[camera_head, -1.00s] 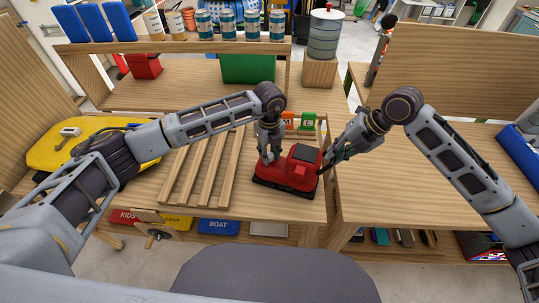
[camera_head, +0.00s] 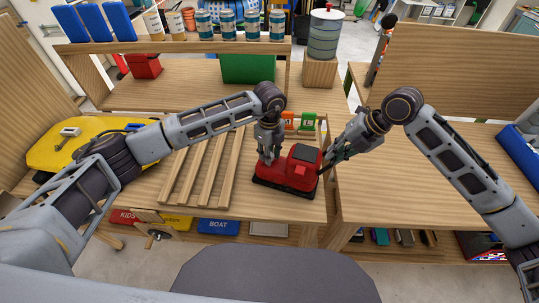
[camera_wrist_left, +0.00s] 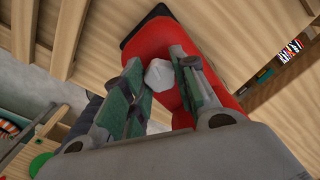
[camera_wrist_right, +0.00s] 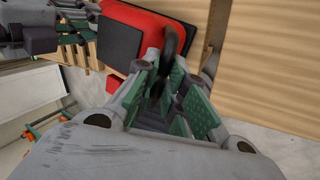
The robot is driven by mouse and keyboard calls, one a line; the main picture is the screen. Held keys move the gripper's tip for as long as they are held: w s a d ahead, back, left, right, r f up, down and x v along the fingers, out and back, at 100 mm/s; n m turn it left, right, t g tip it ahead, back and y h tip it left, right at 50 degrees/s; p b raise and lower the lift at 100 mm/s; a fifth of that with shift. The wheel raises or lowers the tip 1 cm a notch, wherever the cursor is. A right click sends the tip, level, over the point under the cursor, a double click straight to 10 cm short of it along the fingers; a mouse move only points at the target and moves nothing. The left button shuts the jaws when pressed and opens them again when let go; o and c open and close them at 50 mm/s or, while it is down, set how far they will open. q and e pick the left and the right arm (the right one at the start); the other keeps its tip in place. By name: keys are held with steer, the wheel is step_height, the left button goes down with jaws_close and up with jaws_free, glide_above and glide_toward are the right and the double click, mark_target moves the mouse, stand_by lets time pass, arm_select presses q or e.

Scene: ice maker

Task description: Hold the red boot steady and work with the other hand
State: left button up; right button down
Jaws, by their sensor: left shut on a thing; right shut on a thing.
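A pale faceted piece (camera_wrist_left: 159,74) sits between those fingers. My right gripper (camera_head: 328,162) is at the boot's right end. In the right wrist view its fingers (camera_wrist_right: 170,85) are shut on a dark thin piece (camera_wrist_right: 168,55) beside the boot (camera_wrist_right: 148,22). Whether that piece belongs to the boot is unclear.
Wooden slats (camera_head: 205,168) lie left of the boot. Orange and green tags (camera_head: 308,121) stand behind it. A yellow case (camera_head: 75,140) is at the left. A gap separates this bench from the right table (camera_head: 390,190), whose top is mostly clear.

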arm_select(q)
steer(key=shift+n, duration=1.5)
steer(key=shift+n, duration=0.3)
steer(key=o, duration=0.7)
steer(key=shift+r, duration=0.15)
steer(key=shift+r, duration=2.85)
steer(key=shift+r, duration=0.15)
steer(key=shift+r, duration=3.35)
